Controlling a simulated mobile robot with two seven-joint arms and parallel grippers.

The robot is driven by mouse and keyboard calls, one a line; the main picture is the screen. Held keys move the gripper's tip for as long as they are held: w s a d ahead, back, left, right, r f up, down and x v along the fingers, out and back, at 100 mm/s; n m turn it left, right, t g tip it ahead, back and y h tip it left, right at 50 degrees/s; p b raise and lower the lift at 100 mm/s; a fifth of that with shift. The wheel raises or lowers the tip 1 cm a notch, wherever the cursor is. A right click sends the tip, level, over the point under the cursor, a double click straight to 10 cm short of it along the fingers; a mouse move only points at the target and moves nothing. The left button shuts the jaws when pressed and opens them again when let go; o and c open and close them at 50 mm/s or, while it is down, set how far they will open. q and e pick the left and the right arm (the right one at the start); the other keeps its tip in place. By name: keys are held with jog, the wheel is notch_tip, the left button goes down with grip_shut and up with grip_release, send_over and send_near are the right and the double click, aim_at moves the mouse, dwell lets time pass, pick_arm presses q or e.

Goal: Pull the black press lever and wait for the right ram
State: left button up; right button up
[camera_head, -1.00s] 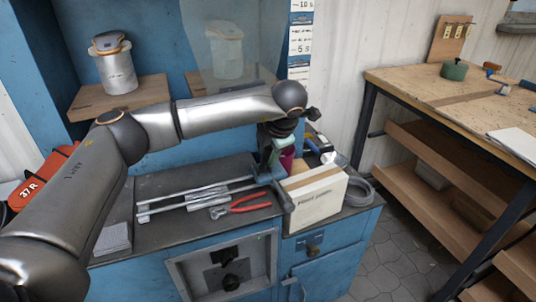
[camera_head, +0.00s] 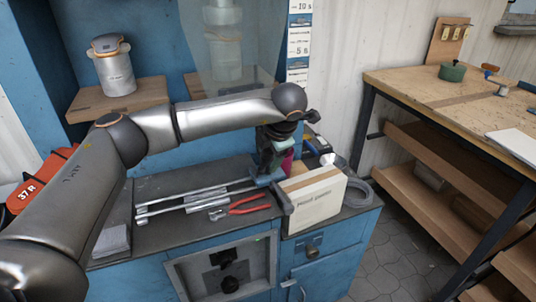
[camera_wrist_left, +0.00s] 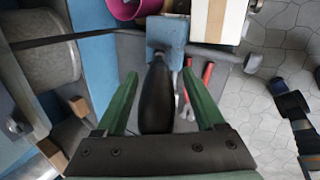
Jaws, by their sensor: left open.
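The black press lever handle (camera_wrist_left: 157,98) stands between the two green fingers of my left gripper (camera_wrist_left: 158,90) in the left wrist view. A gap shows on each side of it, so the gripper is open around it. A blue block (camera_wrist_left: 168,32) sits at its far end. In the head view my left gripper (camera_head: 276,160) is at the left rear of the cardboard box, and the handle is hard to make out there. Behind the clear shield (camera_head: 205,55), a pale cylinder (camera_head: 222,60) with a pale shape above it stands on the right. My right gripper is not in view.
Metal rods (camera_head: 195,197), red pliers (camera_head: 248,204) and a cardboard box (camera_head: 315,202) lie on the dark bench top. A grey coil (camera_head: 357,192) lies right of the box. A workbench (camera_head: 440,95) stands at right.

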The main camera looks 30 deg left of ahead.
pick_arm(q)
jog(key=v, duration=1.2)
jog(key=shift+r, duration=0.2)
jog(key=shift+d+f, duration=0.1)
jog(key=shift+d, duration=0.05)
